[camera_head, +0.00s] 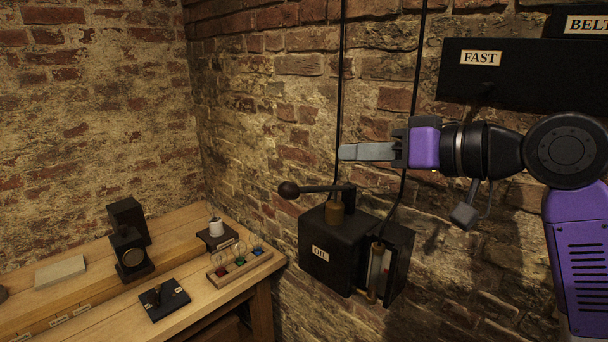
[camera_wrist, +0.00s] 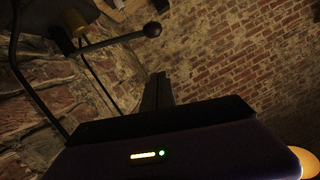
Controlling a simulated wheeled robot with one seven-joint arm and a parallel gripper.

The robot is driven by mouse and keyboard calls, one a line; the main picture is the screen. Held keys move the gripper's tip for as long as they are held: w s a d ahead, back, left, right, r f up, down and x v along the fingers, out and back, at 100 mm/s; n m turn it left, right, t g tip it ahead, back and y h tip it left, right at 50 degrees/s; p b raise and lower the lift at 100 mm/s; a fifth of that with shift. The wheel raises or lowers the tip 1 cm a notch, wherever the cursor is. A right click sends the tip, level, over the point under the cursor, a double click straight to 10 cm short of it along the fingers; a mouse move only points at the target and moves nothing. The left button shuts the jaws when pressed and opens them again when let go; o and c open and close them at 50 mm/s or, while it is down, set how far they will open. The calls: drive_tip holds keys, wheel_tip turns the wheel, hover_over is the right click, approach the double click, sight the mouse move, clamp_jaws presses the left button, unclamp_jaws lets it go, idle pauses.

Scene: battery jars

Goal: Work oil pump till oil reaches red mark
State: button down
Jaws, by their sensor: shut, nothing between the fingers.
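The black oil pump box (camera_head: 328,240), labelled OIL, hangs on the brick wall in the head view. Its pump lever ends in a dark round knob (camera_head: 289,190) pointing left, and the lever lies about level above a brass post (camera_head: 335,214). A gauge with a pale tube (camera_head: 378,268) sits at the box's right side, with a little red on it; the oil level is too small to tell. My gripper (camera_head: 342,152) is shut and empty, above the lever and apart from it. In the wrist view the lever knob (camera_wrist: 152,29) shows beyond the gripper's fingers (camera_wrist: 157,90).
Two black cables run down the wall behind my gripper. A wooden bench (camera_head: 190,232) at left holds a row of coloured bulbs (camera_head: 239,259), a black switch plate (camera_head: 164,299) and a black instrument (camera_head: 130,250). A black FAST panel (camera_head: 515,80) is at upper right.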

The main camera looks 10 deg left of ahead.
drive_tip(key=shift+a, duration=0.1)
drive_tip(key=w+a+f+p, duration=0.3)
drive_tip(key=a+f, duration=0.3)
drive_tip(key=a, duration=0.2)
drive_tip(key=shift+w+a, duration=0.4)
drive_tip(key=shift+w, duration=0.25)
drive_tip(key=shift+f, duration=0.15)
